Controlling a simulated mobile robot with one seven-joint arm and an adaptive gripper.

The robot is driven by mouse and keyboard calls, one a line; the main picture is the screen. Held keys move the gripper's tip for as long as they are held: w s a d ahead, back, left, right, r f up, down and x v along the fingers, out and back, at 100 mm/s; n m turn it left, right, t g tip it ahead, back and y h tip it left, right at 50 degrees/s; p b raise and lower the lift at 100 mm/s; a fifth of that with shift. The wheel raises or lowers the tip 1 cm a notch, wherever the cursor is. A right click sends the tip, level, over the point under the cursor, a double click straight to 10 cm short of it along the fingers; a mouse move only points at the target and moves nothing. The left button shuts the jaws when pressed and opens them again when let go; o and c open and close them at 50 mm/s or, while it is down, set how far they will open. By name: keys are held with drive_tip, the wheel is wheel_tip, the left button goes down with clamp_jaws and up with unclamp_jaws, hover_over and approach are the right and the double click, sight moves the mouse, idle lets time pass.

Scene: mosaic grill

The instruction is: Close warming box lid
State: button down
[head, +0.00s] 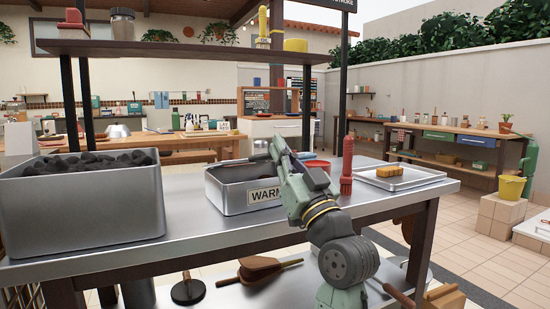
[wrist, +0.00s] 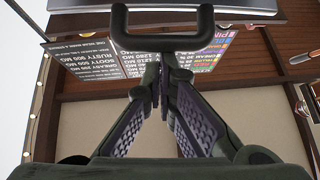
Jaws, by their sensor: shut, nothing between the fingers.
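The warming box (head: 232,197) is a grey metal box with a "WARM…" label, standing on the steel counter in the middle of the head view. Its top looks open, with part of its inside showing. I cannot make out its lid; my arm hides the box's right side. My gripper (head: 276,146) is raised above and in front of the box's right part, pointing up and away. In the wrist view my gripper (wrist: 163,75) has its fingers together with nothing between them. A dark U-shaped bar (wrist: 160,68) shows at the fingertips; I cannot tell what it belongs to.
A large bin of charcoal (head: 80,215) stands at left on the steel counter (head: 190,235). A red bottle (head: 347,165) and a tray (head: 400,182) with yellow-brown food stand at right. A shelf (head: 180,48) runs overhead. Counter between bin and box is clear.

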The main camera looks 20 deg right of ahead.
drive_tip(key=f+b, duration=0.1)
drive_tip(key=f, duration=0.1)
drive_tip(key=s+f+b, duration=0.1)
drive_tip(key=f, duration=0.1)
drive_tip(key=shift+d+b, duration=0.1)
drive_tip(key=shift+b, duration=0.2)
drive_tip(key=shift+s+f+b, duration=0.15)
drive_tip(key=shift+f+b, duration=0.5)
drive_tip(key=shift+f, duration=0.25)
drive_tip(key=shift+f, duration=0.2)
